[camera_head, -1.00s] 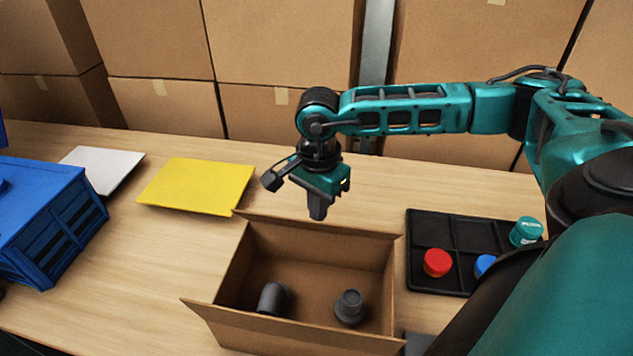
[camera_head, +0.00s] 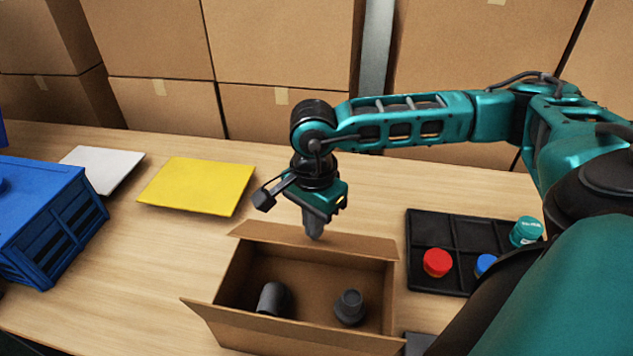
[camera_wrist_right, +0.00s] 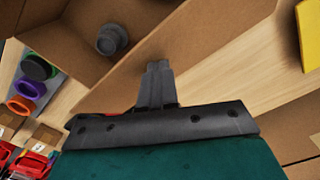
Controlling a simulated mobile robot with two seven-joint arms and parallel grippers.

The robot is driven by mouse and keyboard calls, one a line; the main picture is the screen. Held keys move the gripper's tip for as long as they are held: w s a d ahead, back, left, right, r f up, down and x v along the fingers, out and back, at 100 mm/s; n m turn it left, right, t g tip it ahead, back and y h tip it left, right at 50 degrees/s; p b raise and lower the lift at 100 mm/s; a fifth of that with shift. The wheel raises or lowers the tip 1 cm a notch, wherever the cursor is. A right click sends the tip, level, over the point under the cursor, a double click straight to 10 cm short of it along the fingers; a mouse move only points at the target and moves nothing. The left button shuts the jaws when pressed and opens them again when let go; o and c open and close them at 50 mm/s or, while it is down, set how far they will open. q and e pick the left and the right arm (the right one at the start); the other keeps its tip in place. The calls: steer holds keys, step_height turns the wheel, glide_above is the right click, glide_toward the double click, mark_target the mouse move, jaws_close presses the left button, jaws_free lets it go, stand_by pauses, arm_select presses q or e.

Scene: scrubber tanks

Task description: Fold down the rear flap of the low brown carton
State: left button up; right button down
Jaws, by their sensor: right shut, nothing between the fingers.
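The low brown carton (camera_head: 225,285) stands open on the table, with two dark grey parts (camera_head: 272,298) (camera_head: 350,307) inside. Its rear flap (camera_head: 360,244) leans outward, away from the opening, above the rear wall. Its front flap (camera_head: 290,328) slants outward toward me. My right gripper (camera_head: 314,238) is shut and empty, pointing down, with its fingertips over the middle of the rear flap. They seem to touch its inner face, but contact is hard to confirm. In the right wrist view, the closed fingers (camera_wrist_right: 157,70) overlap the flap. My left gripper is out of view.
A black divided tray (camera_head: 440,225) with red, blue and teal-capped items is right of the carton. A yellow sheet (camera_head: 197,187), a white sheet (camera_head: 102,168) and a blue crate (camera_head: 45,215) are at left. Stacked cartons (camera_head: 280,45) line the back. Table behind the flap is clear.

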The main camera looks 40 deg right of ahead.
mark_target(311, 244)
steer(key=shift+s+a+f+b, duration=0.4)
steer(key=shift+a+f+b, duration=0.1)
steer(key=shift+f+b, duration=0.15)
steer(key=shift+s+a+f+b, duration=0.35)
steer(key=shift+a+f+b, duration=0.1)
steer(key=shift+f+b, duration=0.15)
steer(key=shift+f+b, duration=0.3)
steer(key=shift+b, duration=0.05)
steer(key=shift+f+b, duration=0.3)
steer(key=shift+f, duration=0.25)
steer(key=shift+r, duration=0.1)
